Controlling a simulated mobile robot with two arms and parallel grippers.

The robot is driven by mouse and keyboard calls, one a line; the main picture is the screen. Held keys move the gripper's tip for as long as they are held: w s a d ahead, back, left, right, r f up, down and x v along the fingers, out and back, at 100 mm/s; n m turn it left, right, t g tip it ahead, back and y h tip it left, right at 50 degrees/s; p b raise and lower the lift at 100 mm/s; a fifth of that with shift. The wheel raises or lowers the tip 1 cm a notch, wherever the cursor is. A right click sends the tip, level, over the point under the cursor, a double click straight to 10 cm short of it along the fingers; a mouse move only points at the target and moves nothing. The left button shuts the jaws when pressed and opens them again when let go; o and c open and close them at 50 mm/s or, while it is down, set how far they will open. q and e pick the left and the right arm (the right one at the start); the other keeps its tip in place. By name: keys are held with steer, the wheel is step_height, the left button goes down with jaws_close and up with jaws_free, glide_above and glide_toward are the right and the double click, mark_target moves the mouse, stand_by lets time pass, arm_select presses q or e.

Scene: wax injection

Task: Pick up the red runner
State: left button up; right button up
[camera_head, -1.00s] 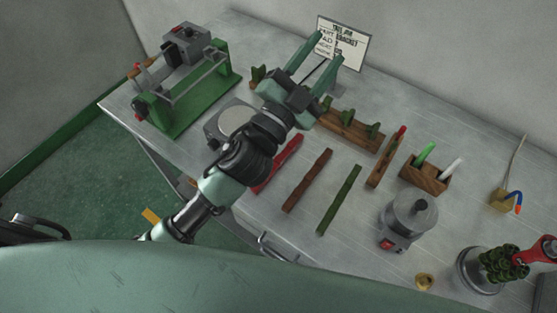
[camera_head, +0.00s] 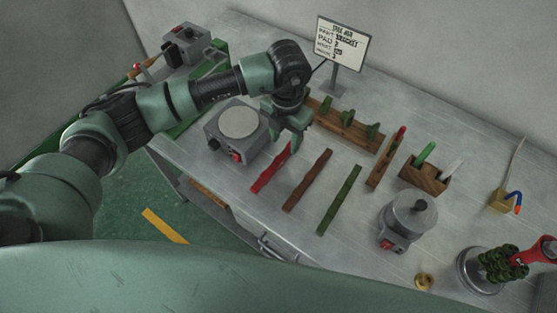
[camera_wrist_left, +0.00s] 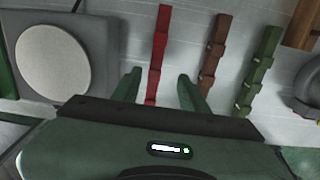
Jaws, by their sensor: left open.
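The red runner (camera_head: 270,171) is a thin red bar lying on the grey table, leftmost of three parallel bars. Its far end is close to my left gripper (camera_head: 287,142), which points down over it and is open and empty. In the left wrist view the red runner (camera_wrist_left: 158,55) runs between the two fingertips of the left gripper (camera_wrist_left: 157,78), with clear gaps on both sides. I cannot tell how high the fingers are above the table. My right gripper is not in view.
A brown bar (camera_head: 307,181) and a dark green bar (camera_head: 339,200) lie to the right. A grey hot-plate unit (camera_head: 237,134) stands close on the left. A wooden rack (camera_head: 347,132) is behind, and a grey pot (camera_head: 408,219) stands to the right.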

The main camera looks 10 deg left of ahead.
mark_target(280, 157)
arm_select(q)
steer(key=f+p, duration=0.1)
steer(key=f, duration=0.1)
steer(key=f+p, duration=0.1)
steer(key=f, duration=0.1)
steer(key=a+f+p, duration=0.1)
steer(key=f, duration=0.1)
steer(key=shift+s+f, duration=0.2)
steer(key=shift+s, duration=0.15)
steer(key=shift+f, duration=0.4)
steer(key=shift+w, duration=0.1)
jaws_close()
